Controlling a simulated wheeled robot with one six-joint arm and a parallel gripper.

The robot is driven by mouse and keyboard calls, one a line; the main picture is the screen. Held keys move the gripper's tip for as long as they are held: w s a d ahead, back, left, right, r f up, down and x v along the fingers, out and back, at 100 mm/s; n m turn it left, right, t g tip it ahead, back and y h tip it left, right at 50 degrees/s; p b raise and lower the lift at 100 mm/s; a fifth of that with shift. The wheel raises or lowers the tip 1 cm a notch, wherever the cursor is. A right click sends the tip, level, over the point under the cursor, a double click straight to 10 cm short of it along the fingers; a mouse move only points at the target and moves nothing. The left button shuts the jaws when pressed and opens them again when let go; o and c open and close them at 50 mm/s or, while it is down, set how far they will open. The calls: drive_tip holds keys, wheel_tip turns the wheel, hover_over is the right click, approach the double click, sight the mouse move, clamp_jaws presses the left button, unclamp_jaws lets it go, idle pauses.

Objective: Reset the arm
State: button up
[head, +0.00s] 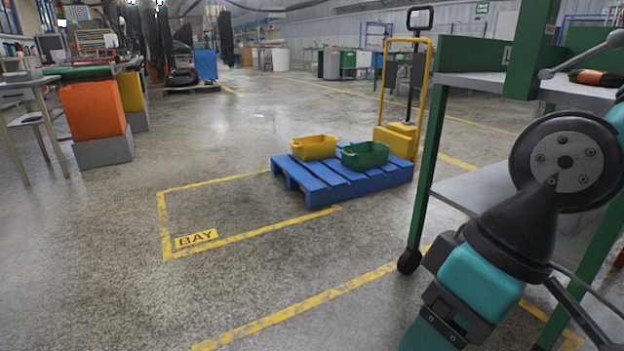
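My arm, in teal and black, fills the lower right of the head view, folded close to a green-framed cart (427,190). Its large round black joint is in front of the cart's shelves. The end of the arm and my gripper cannot be made out, so whether it is open or holds anything does not show.
A blue pallet (335,195) with a yellow bin (314,148) and a green bin (365,155) lies beside a yellow pallet jack (397,140). A yellow-outlined floor bay (198,239) is in front. An orange bin (93,110) stands left. Open floor lies at centre-left.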

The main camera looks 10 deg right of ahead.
wheel_tip(320, 180, up, 49)
drive_tip(key=p, duration=4.6)
drive_tip(key=shift+p, duration=0.3)
drive_tip(key=shift+c, duration=1.1)
drive_tip(key=c, duration=0.4)
drive_tip(key=shift+f, duration=0.2)
drive_tip(key=c, duration=0.7)
clamp_jaws()
